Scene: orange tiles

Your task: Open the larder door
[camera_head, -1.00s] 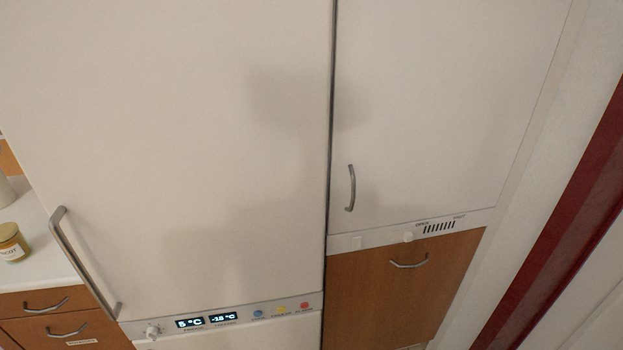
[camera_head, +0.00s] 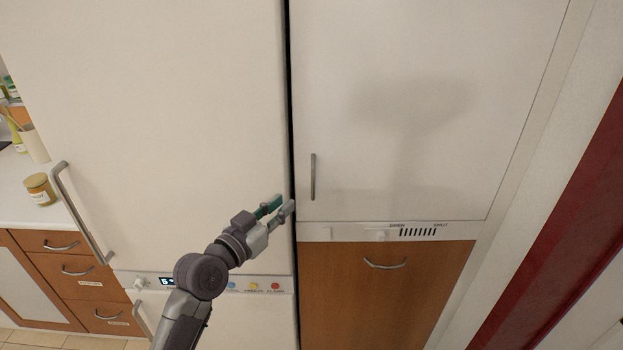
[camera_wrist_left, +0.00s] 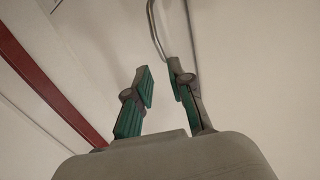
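The larder door (camera_head: 420,100) is the tall white panel on the right, and it is shut. Its upright grey handle (camera_head: 313,177) is near its lower left edge. My left gripper (camera_head: 282,207) is in front of the fridge door's right edge, a little left of and below the handle. In the left wrist view its green-padded fingers (camera_wrist_left: 158,80) are apart with nothing between them. The handle (camera_wrist_left: 155,30) shows there just beyond the fingertips, not touched as far as I can tell. My right gripper is not in view.
The white fridge door (camera_head: 160,120) with its long handle (camera_head: 82,214) is on the left. A wooden drawer front (camera_head: 385,295) and vent strip (camera_head: 400,231) lie below the larder door. A counter with a jar (camera_head: 40,189) is far left. A dark red strip (camera_head: 560,230) runs along the right.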

